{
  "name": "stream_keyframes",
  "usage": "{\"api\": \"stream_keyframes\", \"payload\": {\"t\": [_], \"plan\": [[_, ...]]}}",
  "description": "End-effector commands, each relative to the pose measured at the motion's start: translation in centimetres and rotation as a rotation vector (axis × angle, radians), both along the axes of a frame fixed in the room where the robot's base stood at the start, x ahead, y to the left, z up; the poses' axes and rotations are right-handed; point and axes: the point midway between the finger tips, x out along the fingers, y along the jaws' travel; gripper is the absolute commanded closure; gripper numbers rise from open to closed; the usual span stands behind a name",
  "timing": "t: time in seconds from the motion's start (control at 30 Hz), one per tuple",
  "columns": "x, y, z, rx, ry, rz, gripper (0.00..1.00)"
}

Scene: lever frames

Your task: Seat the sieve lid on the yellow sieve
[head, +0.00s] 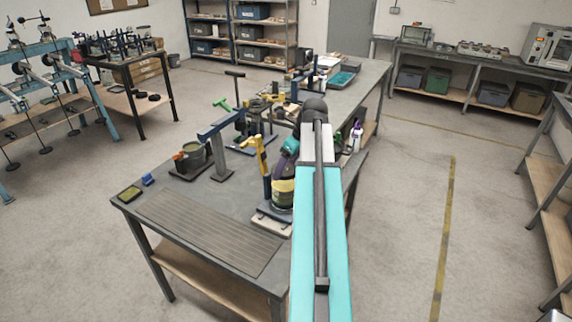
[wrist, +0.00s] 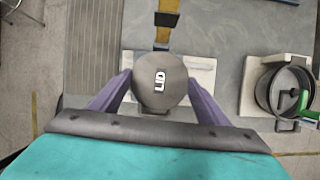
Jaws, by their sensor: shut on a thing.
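A round grey lid (wrist: 161,84) with a white "LID" label sits between the purple fingers of my gripper (wrist: 160,88) in the wrist view. My gripper is shut on its sides. The lid is above a white base plate (wrist: 127,66), and it hides what is directly beneath it. In the head view, a dark round body with a dull yellow band, which looks like the yellow sieve (head: 283,193), stands on a pale base beneath my wrist. I cannot tell whether the lid touches it. My arm hides part of this area.
A blue post with a yellow top (head: 257,152) stands close behind the sieve. In the wrist view, a grey pot (wrist: 283,90) with a green handle stands on another white base to the right. The workbench (head: 150,205) has a clear ribbed area at the front left.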

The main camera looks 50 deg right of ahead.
Motion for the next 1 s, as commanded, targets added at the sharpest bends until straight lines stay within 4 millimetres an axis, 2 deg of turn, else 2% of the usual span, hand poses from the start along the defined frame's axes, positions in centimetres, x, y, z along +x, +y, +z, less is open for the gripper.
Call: {"api": "stream_keyframes", "payload": {"t": [0.5,1.0], "plan": [[0.1,0.1,-3.2,0.000,0.000,0.002,0.57],[0.1,0.1,-3.9,-0.001,-0.001,0.003,0.57]]}}
